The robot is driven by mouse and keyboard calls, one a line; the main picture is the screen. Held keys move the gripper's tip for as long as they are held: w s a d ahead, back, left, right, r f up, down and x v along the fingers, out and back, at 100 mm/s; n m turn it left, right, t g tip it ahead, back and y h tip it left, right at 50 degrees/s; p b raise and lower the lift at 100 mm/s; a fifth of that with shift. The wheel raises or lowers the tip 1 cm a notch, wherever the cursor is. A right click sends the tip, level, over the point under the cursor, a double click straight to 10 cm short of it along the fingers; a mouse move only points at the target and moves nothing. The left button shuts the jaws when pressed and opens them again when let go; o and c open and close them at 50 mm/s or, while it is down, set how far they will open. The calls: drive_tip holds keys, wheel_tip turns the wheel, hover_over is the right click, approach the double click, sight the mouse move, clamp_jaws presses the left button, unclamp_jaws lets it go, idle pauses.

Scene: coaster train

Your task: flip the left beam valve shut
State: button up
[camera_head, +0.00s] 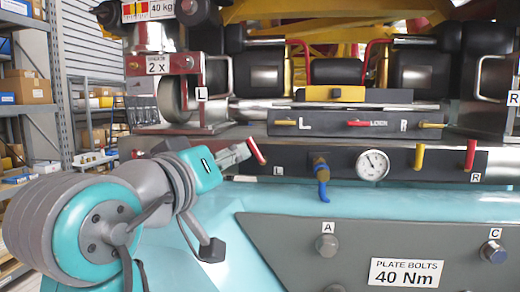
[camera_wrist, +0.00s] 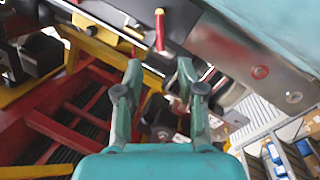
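A red lever (camera_head: 257,152) stands tilted on the dark beam panel, left of a small L label (camera_head: 278,170). It also shows in the wrist view (camera_wrist: 161,32), upper middle, with a yellowish end. I take it for the left beam valve. My gripper (camera_head: 243,153) is just left of the red lever in the head view. In the wrist view my gripper (camera_wrist: 160,68) has its two fingers spread with nothing between them. The lever lies beyond the fingertips, roughly in line with the gap. I cannot tell whether a finger touches it.
A brass valve with a blue handle (camera_head: 322,180) and a round gauge (camera_head: 373,164) sit to the right. A yellow lever (camera_head: 419,157) and another red lever (camera_head: 470,155) are near the R label. A control box (camera_head: 355,124) with small levers is above the panel.

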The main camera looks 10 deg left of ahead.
sight(253, 148)
drive_tip(key=x, duration=0.9)
drive_tip(key=shift+w, duration=0.1)
clamp_jaws()
